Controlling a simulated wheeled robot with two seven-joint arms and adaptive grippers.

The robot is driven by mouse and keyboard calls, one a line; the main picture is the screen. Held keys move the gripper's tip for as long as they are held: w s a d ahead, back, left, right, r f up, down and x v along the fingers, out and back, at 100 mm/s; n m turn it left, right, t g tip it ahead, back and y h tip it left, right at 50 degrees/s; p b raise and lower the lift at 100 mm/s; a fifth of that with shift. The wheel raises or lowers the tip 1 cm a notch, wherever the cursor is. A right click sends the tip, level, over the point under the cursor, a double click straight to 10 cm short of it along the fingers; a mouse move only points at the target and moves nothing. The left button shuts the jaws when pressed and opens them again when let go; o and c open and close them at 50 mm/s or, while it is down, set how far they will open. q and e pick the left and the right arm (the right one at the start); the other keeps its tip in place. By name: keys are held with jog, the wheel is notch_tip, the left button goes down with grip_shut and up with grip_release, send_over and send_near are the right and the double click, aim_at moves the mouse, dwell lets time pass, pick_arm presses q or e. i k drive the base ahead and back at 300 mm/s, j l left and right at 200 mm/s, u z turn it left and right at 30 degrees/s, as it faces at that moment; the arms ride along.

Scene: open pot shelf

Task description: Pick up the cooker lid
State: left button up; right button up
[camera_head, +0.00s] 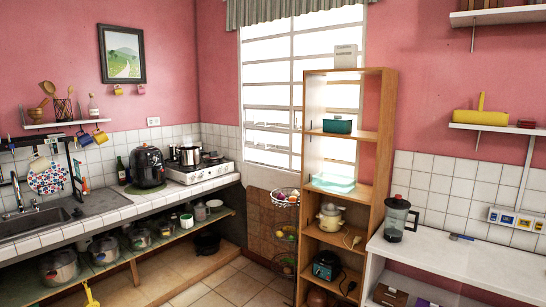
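Neither of my grippers shows in the head view. A cream cooker (330,218) with a rounded top stands on a middle shelf of the wooden rack; a cord lies beside it. Its lid (331,208) appears to be on top, but it is too small to tell clearly. A dark, rounded cooker-like appliance (149,168) stands on the tiled counter at the left. Several metal pots, one of them a large pot (59,267), stand on the open shelf under that counter. I cannot tell which of these the task's cooker is.
The wooden rack (387,150) stands before the window. A stove (198,172) with a pot sits in the corner, and a sink (35,222) is at left. A blender (397,218) stands on the white table (460,262) at right. The tiled floor (235,286) between is mostly clear.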

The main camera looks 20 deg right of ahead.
aim_at(213, 155)
jog(key=z, duration=0.15)
jog(key=i+z, duration=0.15)
jog(key=i, duration=0.65)
jog(key=i+l, duration=0.1)
jog(key=i, duration=1.25)
jog(key=i+u, duration=0.1)
jog(key=i, duration=1.25)
jog(key=l, duration=0.05)
